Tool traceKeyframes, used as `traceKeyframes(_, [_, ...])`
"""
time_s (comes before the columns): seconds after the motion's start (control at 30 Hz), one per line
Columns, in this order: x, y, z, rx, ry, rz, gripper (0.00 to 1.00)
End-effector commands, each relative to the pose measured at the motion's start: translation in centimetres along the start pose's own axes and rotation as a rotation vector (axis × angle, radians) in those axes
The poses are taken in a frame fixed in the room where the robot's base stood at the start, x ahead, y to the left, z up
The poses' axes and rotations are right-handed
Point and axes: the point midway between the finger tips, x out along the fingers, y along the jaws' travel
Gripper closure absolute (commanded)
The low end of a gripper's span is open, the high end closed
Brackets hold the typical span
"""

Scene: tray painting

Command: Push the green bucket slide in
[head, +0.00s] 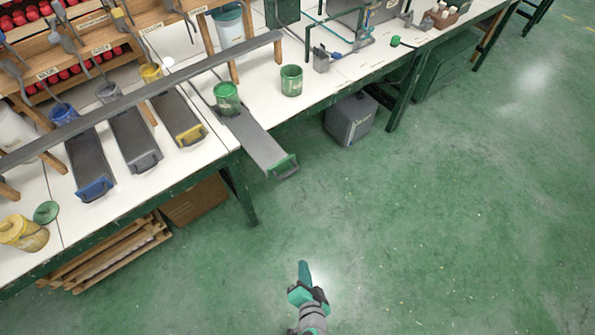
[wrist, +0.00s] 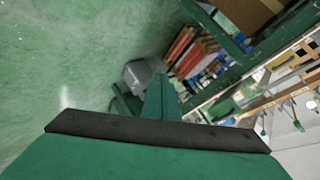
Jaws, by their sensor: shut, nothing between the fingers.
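The green bucket slide (head: 252,137) is a long grey tray with a green front end and handle (head: 284,167). In the head view it sticks out past the table's front edge, farther than the other slides. A green bucket (head: 227,97) stands on its rear part. My gripper (head: 304,268) is shut and empty, low in the head view over the green floor, well apart from the slide handle. In the wrist view my closed fingers (wrist: 161,95) point away toward the floor and table underside.
Blue (head: 92,165), grey (head: 135,138) and yellow (head: 179,117) slides lie on the white table to the left. A second green can (head: 291,80) stands right of the green slide. A grey container (head: 350,119) sits under the table. The floor in front is clear.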

Motion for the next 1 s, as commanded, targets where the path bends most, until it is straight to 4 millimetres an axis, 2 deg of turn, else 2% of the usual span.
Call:
traceKeyframes(0.03, [1.9,-0.2,-0.9,0.063,-0.019,-0.031,1.00])
traceKeyframes(0.1, [3.9,-0.9,-1.7,0.149,-0.059,-0.082,1.00])
traceKeyframes(0.17, [5.4,-1.7,-2.8,0.217,-0.092,-0.135,1.00])
traceKeyframes(0.33, [8.2,-4.5,-7.5,0.371,-0.178,-0.319,1.00])
traceKeyframes(0.5, [8.6,-7.5,-13.1,0.453,-0.245,-0.518,1.00])
traceKeyframes(0.6, [8.0,-8.6,-15.8,0.472,-0.272,-0.609,1.00])
traceKeyframes(0.7, [7.4,-9.4,-17.5,0.479,-0.289,-0.671,1.00])
traceKeyframes(0.87, [7.2,-10.1,-18.5,0.482,-0.301,-0.711,1.00])
traceKeyframes(1.0, [8.2,-11.1,-18.4,0.480,-0.304,-0.714,1.00])
